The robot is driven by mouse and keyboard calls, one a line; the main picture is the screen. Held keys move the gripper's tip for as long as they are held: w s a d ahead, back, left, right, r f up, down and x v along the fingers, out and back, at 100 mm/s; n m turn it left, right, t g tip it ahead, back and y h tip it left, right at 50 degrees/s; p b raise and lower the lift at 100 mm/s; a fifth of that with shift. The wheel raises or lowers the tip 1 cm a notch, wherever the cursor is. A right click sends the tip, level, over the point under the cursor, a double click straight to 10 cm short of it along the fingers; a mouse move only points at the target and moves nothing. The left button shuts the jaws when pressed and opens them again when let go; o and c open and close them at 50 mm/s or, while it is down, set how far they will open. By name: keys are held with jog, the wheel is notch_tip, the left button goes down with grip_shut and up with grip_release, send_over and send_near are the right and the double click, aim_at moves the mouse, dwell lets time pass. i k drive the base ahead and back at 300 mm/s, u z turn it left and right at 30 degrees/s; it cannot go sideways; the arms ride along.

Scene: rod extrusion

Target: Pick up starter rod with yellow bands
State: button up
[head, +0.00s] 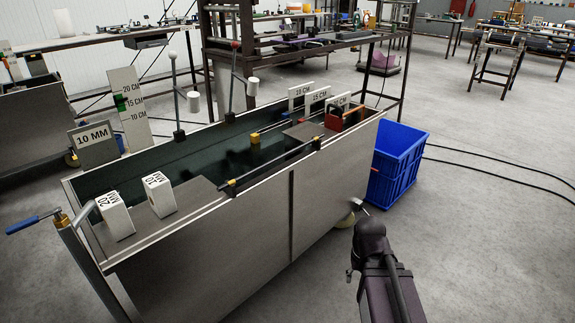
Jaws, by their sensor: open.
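A dark thin rod (270,168) with a yellow band near each end lies across the near rim of the long grey water bath, its left end by the rim. I cannot tell for certain which one is the starter rod. My dark arm rises at the lower right, outside the bath and apart from both rods. I cannot make out my gripper's fingers.
The floor at right is open, with black cables.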

aim_at(254, 171)
jog(key=z, duration=0.05)
jog(key=k, duration=1.05)
jog(key=u, duration=0.4)
jog(key=i, duration=1)
jog(key=u, duration=0.05)
